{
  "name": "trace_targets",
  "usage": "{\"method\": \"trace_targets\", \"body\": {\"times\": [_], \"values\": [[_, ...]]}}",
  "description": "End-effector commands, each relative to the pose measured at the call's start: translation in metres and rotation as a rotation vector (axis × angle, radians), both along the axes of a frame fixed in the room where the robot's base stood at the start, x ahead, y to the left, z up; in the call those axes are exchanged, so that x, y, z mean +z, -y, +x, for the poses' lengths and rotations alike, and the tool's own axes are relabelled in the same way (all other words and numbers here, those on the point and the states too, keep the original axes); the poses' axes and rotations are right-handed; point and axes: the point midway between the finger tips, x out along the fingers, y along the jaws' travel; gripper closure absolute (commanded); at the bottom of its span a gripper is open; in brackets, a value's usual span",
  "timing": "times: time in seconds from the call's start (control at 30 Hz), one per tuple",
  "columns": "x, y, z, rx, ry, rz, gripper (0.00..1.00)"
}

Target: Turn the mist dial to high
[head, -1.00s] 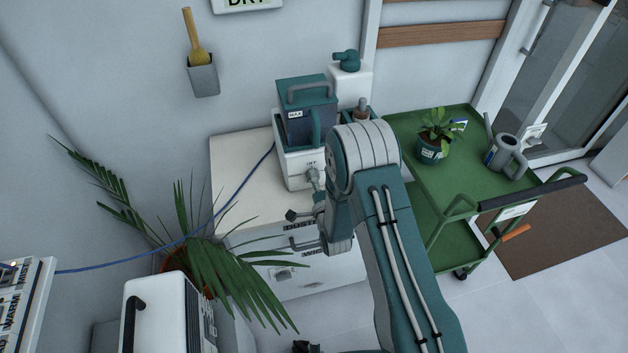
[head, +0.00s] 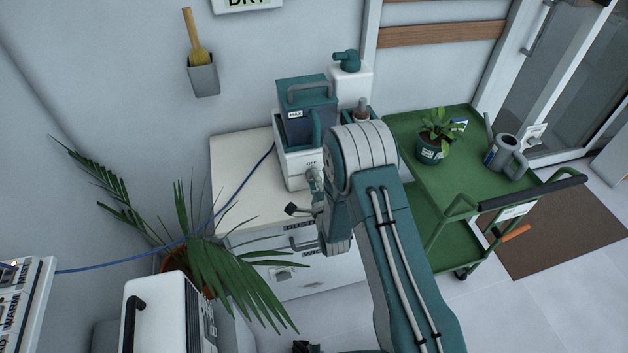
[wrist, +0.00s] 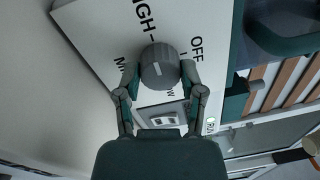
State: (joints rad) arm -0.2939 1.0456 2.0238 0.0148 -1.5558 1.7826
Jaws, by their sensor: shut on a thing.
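The mist dial (wrist: 159,62) is a dark grey round knob with a short white mark, on the white front panel (wrist: 95,30) of the humidifier. In the wrist view, OFF, LOW, HIGH and a partly hidden label beginning with M are printed around it. My gripper (wrist: 160,77) has a finger on each side of the dial and is shut on it. I cannot tell exactly which label the white mark lines up with. In the head view, the humidifier (head: 292,160) has a white base and a teal tank (head: 306,98); my arm partly hides the dial area.
The humidifier stands on a white cabinet (head: 240,175) with drawers. A white bottle with a teal top (head: 347,62) is behind it. A green cart (head: 400,135) with a potted plant and watering can stands right. Palm fronds (head: 215,265) spread at the left front.

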Motion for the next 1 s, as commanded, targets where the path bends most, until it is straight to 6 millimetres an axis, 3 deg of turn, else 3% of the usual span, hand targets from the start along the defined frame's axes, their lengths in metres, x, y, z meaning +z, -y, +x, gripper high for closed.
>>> {"method": "trace_targets", "body": {"times": [0.13,0.17,0.23,0.67,0.77,1.0], "values": [[-0.008,0.001,-0.004,0.001,-0.022,-0.005,0.96],[-0.008,0.001,-0.004,0.001,-0.021,-0.006,0.44],[-0.007,0.001,-0.004,0.001,-0.021,-0.006,0.14],[-0.003,0.001,-0.004,0.000,-0.009,-0.003,0.14],[-0.004,0.004,-0.014,0.000,-0.009,-0.003,0.14],[-0.007,0.017,-0.061,0.001,-0.013,-0.005,0.14]]}}
